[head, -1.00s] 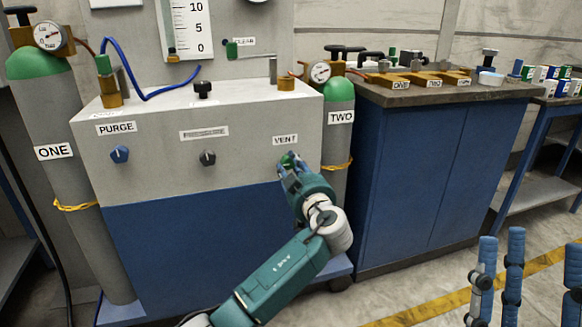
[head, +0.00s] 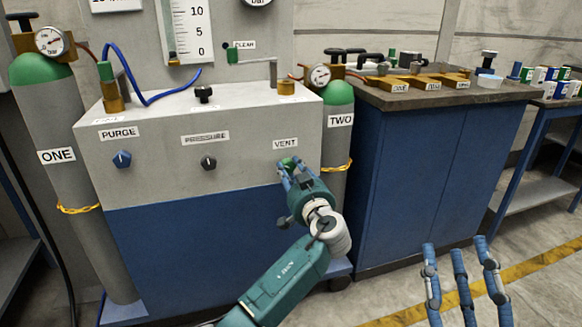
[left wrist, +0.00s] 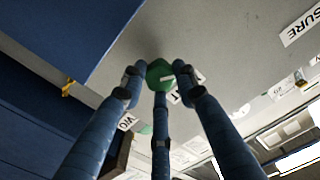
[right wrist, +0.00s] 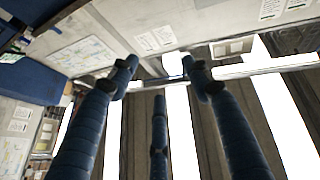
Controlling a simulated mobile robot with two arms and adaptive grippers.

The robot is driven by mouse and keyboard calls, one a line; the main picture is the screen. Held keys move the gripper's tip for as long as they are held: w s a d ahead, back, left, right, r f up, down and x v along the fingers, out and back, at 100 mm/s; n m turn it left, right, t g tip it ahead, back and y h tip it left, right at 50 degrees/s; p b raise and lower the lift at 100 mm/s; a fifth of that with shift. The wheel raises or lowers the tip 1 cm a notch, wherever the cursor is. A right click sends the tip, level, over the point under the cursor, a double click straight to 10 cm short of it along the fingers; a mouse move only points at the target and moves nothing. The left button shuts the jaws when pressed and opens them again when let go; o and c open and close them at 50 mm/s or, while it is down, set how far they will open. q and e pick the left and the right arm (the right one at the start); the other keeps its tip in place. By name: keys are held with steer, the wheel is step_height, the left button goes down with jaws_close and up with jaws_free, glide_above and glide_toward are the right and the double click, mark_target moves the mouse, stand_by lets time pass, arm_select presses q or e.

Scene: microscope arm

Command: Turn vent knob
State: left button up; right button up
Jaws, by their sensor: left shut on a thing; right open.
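The green vent knob (head: 289,162) is on the front of the grey panel, just below the VENT label (head: 285,143). My left gripper (head: 288,172) is at the knob, its fingers closed around it. In the left wrist view the green knob (left wrist: 159,73) sits between the fingertips of the left gripper (left wrist: 160,80), with a pale mark on its face. My right gripper (head: 460,252) is open and empty at the lower right, away from the panel. In the right wrist view the right gripper's fingers (right wrist: 160,75) are spread with nothing between them.
Cylinder TWO (head: 338,130) stands close to the panel's right side. A blue cabinet (head: 430,180) stands further right. The floor before it is open.

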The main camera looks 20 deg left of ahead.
arm_select(q)
steer(key=m+p, duration=0.1)
steer(key=m, duration=0.1)
steer(key=m+p, duration=0.1)
steer(key=shift+r+m, duration=0.2)
steer(key=shift+m, duration=0.2)
steer(key=m+p, duration=0.1)
steer(key=m, duration=0.1)
steer(key=shift+m, duration=0.3)
arm_select(e)
step_height(320, 180, down, 18)
steer(key=w+d+g+h, duration=0.1)
steer(key=d+g+h, duration=0.15)
steer(key=g, duration=0.65)
arm_select(q)
steer(key=m+p, duration=0.2)
steer(key=shift+m, duration=0.3)
steer(key=m+p, duration=0.1)
steer(key=m, duration=0.1)
steer(key=shift+d+f+m, duration=0.1)
steer(key=shift+m, duration=0.3)
steer(key=shift+p, duration=0.3)
arm_select(e)
steer(key=s+d+f+m+g+h, duration=0.1)
steer(key=s+d+f+g+h, duration=0.2)
steer(key=s+f+g, duration=0.6)
steer(key=shift+s+d+f, duration=1.05)
steer(key=shift+s+f, duration=0.9)
steer(key=shift+s, duration=1)
